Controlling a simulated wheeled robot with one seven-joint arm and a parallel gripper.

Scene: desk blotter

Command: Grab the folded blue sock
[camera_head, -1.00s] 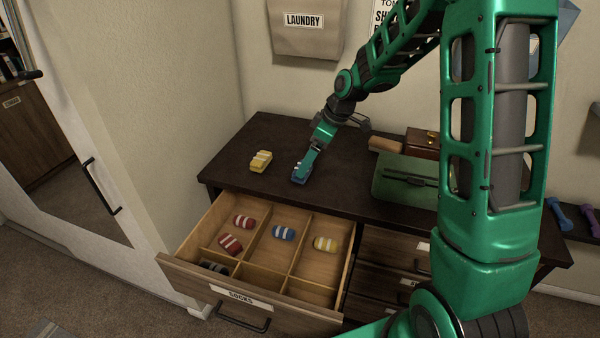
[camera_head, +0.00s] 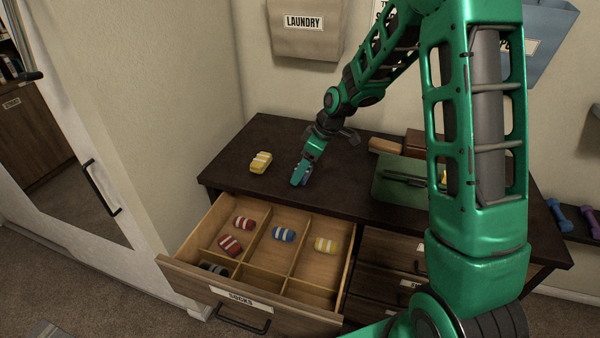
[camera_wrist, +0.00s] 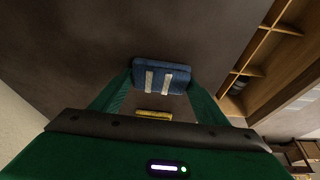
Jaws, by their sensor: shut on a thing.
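The folded blue sock (camera_wrist: 161,77) with two pale stripes is between the fingertips of my gripper (camera_wrist: 160,88) in the wrist view. In the head view my gripper (camera_head: 300,178) is over the dark dresser top, and the blue sock is mostly hidden behind its fingers. My gripper is shut on the sock. I cannot tell whether the sock touches the top or is slightly above it. A yellow striped sock (camera_head: 261,162) lies on the top to the left, and part of it shows in the wrist view (camera_wrist: 154,114).
The open divided drawer (camera_head: 185,276) in front holds two red striped socks, a blue striped one (camera_head: 284,234), a yellow one (camera_head: 325,245) and a dark grey one. A green mat (camera_head: 390,190) and wooden box lie to the right. Bare top surrounds my gripper.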

